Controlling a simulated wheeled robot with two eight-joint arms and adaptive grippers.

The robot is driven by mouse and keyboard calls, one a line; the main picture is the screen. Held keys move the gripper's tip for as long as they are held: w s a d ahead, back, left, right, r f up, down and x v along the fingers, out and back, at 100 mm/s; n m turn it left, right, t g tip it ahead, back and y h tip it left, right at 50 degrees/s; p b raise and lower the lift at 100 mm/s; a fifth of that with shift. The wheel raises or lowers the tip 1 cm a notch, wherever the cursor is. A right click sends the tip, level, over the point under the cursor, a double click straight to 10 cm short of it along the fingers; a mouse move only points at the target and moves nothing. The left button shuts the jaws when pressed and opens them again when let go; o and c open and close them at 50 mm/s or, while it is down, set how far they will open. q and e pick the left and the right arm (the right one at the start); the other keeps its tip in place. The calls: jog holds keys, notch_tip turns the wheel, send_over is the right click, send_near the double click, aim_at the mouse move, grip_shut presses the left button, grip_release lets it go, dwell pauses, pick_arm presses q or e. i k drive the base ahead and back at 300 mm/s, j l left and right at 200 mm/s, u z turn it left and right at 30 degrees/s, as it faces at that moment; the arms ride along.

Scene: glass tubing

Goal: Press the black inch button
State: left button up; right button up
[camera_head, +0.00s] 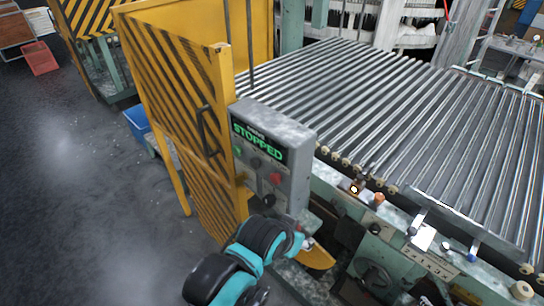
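A grey control box (272,160) stands at the corner of the yellow guard. Its dark display (258,143) reads STOPPED in green. Below are a green button (238,152), a dark button (255,163) and a red button (276,178). A larger black round control (268,200) sits lower on the face. Labels are too small to read, so I cannot tell which is the inch button. One of my arms, black and teal, rises from the bottom, left of centre, just below the box. I cannot make out gripper fingers on it. No other arm shows.
A yellow-and-black striped guard door (185,110) with a handle stands left of the box. A roller conveyor (400,130) stretches to the right, with a green machine frame (400,258) along its front. A blue bin (137,123) is behind the guard. Floor at left is clear.

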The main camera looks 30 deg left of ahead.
aim_at(255, 164)
jog(key=u, duration=1.35)
